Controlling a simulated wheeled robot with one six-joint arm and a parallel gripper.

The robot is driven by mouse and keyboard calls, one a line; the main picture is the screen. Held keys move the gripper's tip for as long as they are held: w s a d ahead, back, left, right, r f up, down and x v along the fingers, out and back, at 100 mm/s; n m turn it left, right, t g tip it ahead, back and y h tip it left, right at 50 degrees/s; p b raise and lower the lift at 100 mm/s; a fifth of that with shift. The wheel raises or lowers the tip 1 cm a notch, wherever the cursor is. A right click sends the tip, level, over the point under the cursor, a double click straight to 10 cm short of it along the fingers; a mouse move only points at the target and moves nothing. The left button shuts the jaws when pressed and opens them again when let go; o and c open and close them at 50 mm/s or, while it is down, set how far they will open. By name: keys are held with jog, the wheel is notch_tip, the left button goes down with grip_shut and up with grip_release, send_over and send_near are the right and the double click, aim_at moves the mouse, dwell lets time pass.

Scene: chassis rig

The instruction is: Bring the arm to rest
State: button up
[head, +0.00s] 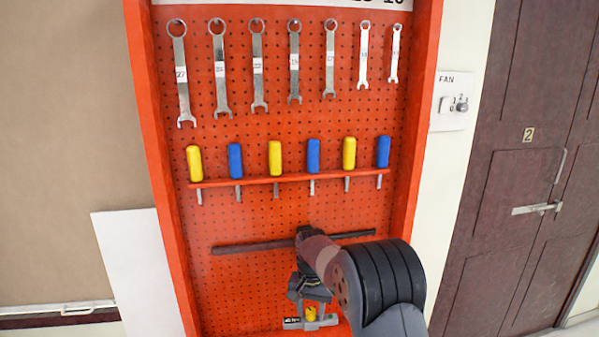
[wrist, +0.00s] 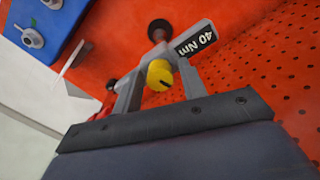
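My gripper (head: 312,302) is low in front of the red pegboard, pointing down. In the wrist view its two grey fingers (wrist: 157,85) stand apart, with a yellow round part (wrist: 159,74) between their tips. Red shows in the gaps beside that part, so the gripper looks open around it. The yellow part sits on a grey tool (wrist: 194,42) with a black "40 Nm" label. In the head view the yellow part (head: 310,313) and grey tool (head: 291,323) are at the board's foot. Whether the fingers touch the tool is unclear.
Several wrenches (head: 221,75) hang on the pegboard (head: 240,225). Below them, yellow and blue screwdrivers stand in a red rack (head: 260,180). A dark bar (head: 250,246) runs behind my arm. A white panel (head: 137,270) leans at left; a dark door (head: 525,180) is at right.

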jog(key=n, duration=0.5)
jog(key=shift+n, duration=0.3)
jog(key=shift+r, duration=0.1)
